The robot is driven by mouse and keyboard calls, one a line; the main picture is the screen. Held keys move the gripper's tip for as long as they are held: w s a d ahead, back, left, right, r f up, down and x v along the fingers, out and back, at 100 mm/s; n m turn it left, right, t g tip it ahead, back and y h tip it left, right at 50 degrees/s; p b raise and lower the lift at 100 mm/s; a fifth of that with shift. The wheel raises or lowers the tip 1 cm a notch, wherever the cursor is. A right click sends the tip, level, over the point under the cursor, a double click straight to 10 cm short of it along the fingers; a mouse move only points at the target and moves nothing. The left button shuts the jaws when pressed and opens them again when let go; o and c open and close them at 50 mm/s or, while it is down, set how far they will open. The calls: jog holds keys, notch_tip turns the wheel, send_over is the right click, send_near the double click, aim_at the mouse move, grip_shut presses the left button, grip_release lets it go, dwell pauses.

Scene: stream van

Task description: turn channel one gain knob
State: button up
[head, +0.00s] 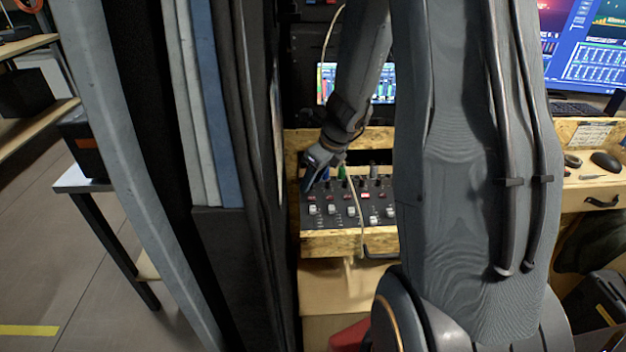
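A dark mixer (348,215) with several white fader caps and small red buttons sits in a wooden frame (330,243) below the screens. My gripper (308,186) reaches down over the mixer's upper left part, its tip close to the panel. The channel one gain knob cannot be made out; the gripper covers that corner. I cannot tell whether the fingers touch a knob or are open or shut. My own large grey arm link hides the mixer's right side.
Dark and blue panels (205,110) stand close on the left. A cable (352,195) crosses the mixer. On the right, a wooden desk holds a mouse (605,161) and a monitor (585,45). A screen (380,85) glows behind the mixer.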

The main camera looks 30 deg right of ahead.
jog(key=shift+c, duration=0.3)
grip_shut()
jog(key=shift+n, duration=0.4)
jog(key=n+g+y+p, duration=0.1)
jog(key=n+p, duration=0.1)
jog(key=n, duration=0.1)
jog(key=shift+d+r, duration=0.1)
jog(key=shift+d, duration=0.05)
jog(key=n+p, duration=0.1)
jog(key=n, duration=0.1)
jog(key=n+g+y, duration=0.1)
jog(key=n, duration=0.2)
jog(key=shift+w+g+p, duration=0.15)
jog(key=shift+g+p, duration=0.15)
jog(key=shift+p, duration=0.1)
jog(key=shift+y, duration=0.3)
jog(key=shift+o, duration=0.3)
grip_release()
